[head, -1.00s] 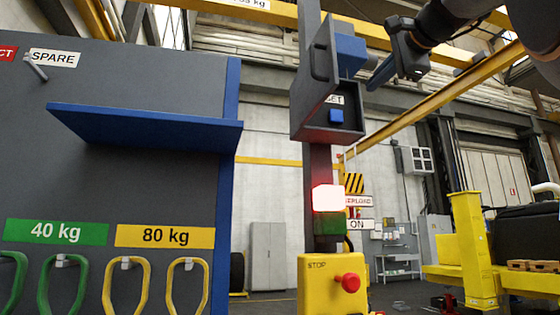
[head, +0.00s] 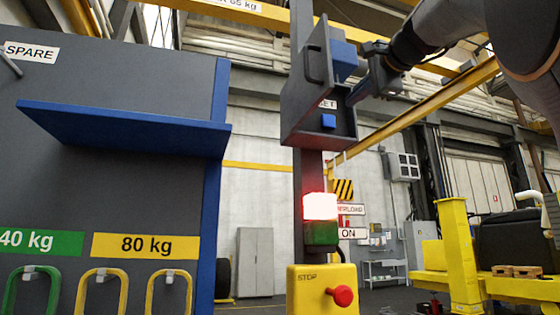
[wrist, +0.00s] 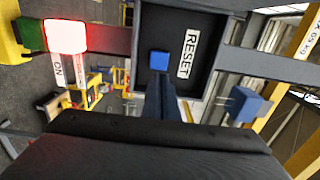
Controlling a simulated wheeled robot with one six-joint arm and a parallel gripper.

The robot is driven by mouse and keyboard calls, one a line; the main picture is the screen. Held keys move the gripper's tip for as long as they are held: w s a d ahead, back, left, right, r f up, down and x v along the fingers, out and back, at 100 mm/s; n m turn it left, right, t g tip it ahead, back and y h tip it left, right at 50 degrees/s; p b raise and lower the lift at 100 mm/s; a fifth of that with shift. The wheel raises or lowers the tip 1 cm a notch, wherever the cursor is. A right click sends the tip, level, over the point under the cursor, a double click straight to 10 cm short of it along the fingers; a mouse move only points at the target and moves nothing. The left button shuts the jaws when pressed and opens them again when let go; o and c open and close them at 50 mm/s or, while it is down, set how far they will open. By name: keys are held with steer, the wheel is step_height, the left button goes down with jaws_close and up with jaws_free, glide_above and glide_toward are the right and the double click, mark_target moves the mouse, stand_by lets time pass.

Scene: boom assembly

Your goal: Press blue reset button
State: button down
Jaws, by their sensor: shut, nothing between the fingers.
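The blue reset button (head: 329,121) sits inside an open-fronted grey box on a dark post, partly under a RESET label. In the wrist view the button (wrist: 159,61) is a small blue square beside the full RESET label (wrist: 188,54). My gripper (head: 353,98) is shut and empty, at the right edge of the box in the head view. In the wrist view its blue-grey fingers (wrist: 160,88) point at the box, with their tips just below the button. I cannot tell whether they touch it.
The grey box's cover (head: 308,65) with a handle stands raised above the button. Below are a glowing red lamp (head: 320,206), a green lamp (head: 321,233) and a yellow STOP box (head: 322,290) with a red knob. A blue shelf (head: 120,128) juts from the left panel.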

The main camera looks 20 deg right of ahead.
mark_target(331, 121)
steer(key=w+p, duration=0.4)
steer(key=w, duration=0.6)
steer(key=shift+w+a, duration=0.1)
steer(key=shift+a, duration=0.05)
steer(key=shift+w+p, duration=0.45)
steer(key=shift+w, duration=0.3)
steer(key=shift+r, duration=0.15)
steer(key=shift+w+f, duration=0.2)
steer(key=shift+f, duration=0.05)
steer(key=shift+s+b, duration=0.3)
steer(key=shift+s, duration=0.25)
steer(key=s+b, duration=0.4)
steer(key=s, duration=0.9)
steer(key=shift+s+d+r+b, duration=0.25)
steer(key=shift+r+b, duration=0.1)
steer(key=shift+b, duration=0.05)
